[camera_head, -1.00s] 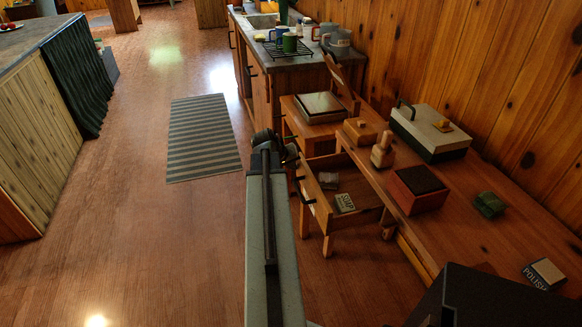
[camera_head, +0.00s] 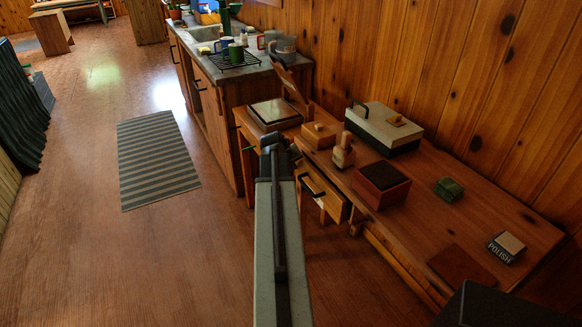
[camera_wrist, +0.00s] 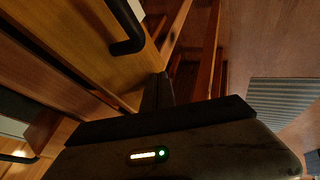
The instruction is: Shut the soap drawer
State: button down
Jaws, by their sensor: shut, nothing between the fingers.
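The soap drawer (camera_head: 326,196) is a light wood front with a black bar handle (camera_head: 313,187), under the left part of the wooden bench. Its inside and the soap box are hidden from view. I cannot tell whether the front is fully flush. My gripper (camera_head: 273,143) is shut and empty, just left of the drawer front in the head view. In the wrist view, the shut fingers (camera_wrist: 157,92) are close to a wooden front (camera_wrist: 105,62) with a black handle (camera_wrist: 128,32). Whether they touch it is unclear.
The bench top (camera_head: 420,200) holds a red-brown box (camera_head: 381,184), a grey lidded box (camera_head: 384,130), a green block (camera_head: 449,188) and a polish box (camera_head: 506,247). A sink counter (camera_head: 225,68) stands beyond. Open floor with a striped rug (camera_head: 155,160) lies left.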

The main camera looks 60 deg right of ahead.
jog(key=w+a+r+p, duration=0.1)
jog(key=a+r+p, duration=0.8)
jog(key=s+d+r+b+x, duration=0.1)
jog(key=s+b+x, duration=0.1)
jog(key=b+x, duration=0.6)
jog(key=shift+d+b+x, duration=0.25)
jog(key=shift+b+x, duration=0.05)
jog(key=shift+x, duration=1.95)
jog(key=shift+s+r, duration=0.1)
jog(key=shift+r, duration=0.1)
